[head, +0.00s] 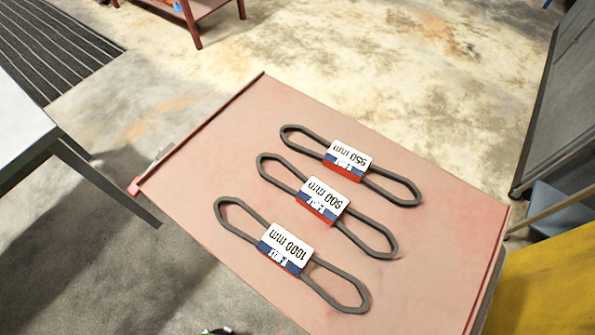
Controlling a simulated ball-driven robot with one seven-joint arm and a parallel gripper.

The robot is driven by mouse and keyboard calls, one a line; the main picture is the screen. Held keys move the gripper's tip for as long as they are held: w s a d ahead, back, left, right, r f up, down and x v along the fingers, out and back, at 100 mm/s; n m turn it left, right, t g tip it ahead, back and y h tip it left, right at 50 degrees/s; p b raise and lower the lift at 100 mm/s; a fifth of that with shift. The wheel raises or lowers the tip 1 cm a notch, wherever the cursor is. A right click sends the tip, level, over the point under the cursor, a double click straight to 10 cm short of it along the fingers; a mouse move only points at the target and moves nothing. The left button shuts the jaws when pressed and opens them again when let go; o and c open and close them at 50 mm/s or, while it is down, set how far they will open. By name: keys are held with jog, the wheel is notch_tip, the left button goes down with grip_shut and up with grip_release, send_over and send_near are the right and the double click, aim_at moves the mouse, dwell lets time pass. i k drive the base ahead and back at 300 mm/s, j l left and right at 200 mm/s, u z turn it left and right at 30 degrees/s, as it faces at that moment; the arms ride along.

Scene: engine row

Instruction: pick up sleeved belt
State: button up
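Three dark belts lie flat in a row on a reddish table (215,155) in the head view. Each is an elongated loop with a white, blue and red card sleeve around its middle. The farthest sleeved belt (347,160) has a label that seems to read 950 mm. The middle sleeved belt (322,199) has a label hard to read, ending in 00 mm. The nearest sleeved belt (285,248) is marked 1000 mm. The labels appear upside down. The belts lie close together with narrow gaps of bare tabletop between them. My gripper is not in view.
A pale grey table (20,125) stands at the left. A yellow surface (545,285) and a dark grey panel (560,100) are at the right. A reddish stand (195,15) is at the back. Open floor (330,50) lies beyond the table.

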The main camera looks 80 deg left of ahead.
aim_at(325, 203)
jog(key=l+u, duration=0.1)
jog(key=u, duration=0.4)
jog(key=k+l+u, duration=0.1)
jog(key=u, duration=0.85)
jog(key=k+l, duration=0.05)
